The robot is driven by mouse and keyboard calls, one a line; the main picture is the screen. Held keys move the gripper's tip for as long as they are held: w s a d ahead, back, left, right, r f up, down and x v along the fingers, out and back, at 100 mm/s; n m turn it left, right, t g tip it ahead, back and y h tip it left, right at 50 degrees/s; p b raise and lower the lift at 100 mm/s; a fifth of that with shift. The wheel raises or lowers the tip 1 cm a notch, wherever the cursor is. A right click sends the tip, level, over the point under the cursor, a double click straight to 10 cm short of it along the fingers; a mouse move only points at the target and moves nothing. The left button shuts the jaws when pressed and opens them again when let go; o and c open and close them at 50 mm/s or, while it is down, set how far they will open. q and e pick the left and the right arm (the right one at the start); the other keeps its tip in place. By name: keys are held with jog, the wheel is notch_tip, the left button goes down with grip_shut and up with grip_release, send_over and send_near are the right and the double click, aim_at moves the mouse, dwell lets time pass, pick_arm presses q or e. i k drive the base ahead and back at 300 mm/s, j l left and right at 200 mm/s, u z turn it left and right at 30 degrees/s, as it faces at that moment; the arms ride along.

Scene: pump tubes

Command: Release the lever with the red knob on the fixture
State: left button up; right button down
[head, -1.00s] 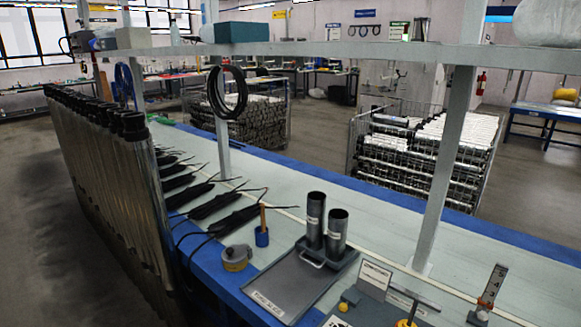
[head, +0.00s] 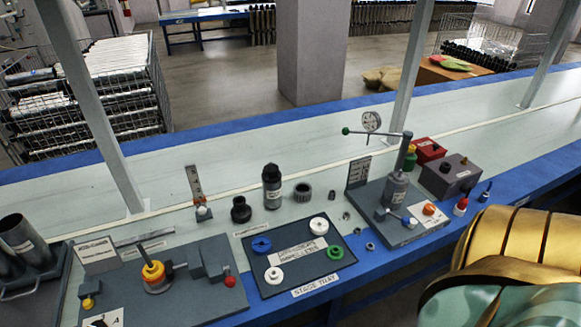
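The fixture (head: 195,314) is a dark grey plate at the lower left of the bench in the head view. A small round red knob (head: 229,282) sits at its right side, in front of a grey block (head: 214,258). The lever under the knob is too small to make out, so I cannot tell its position. An upright post with stacked yellow and orange rings (head: 153,272) stands near the plate's middle. A yellow knob (head: 88,302) is at its left. Neither of my grippers is in view, and nothing is seen touching the red knob.
A stage tray (head: 295,291) with blue, white and green rings lies right of the fixture. Grey cylinders (head: 22,244) stand at the left edge. A shelf post (head: 88,110) rises behind.

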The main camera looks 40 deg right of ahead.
aim_at(230, 281)
jog(key=l+z, duration=0.1)
jog(key=z, duration=0.65)
jog(key=i+j, duration=0.05)
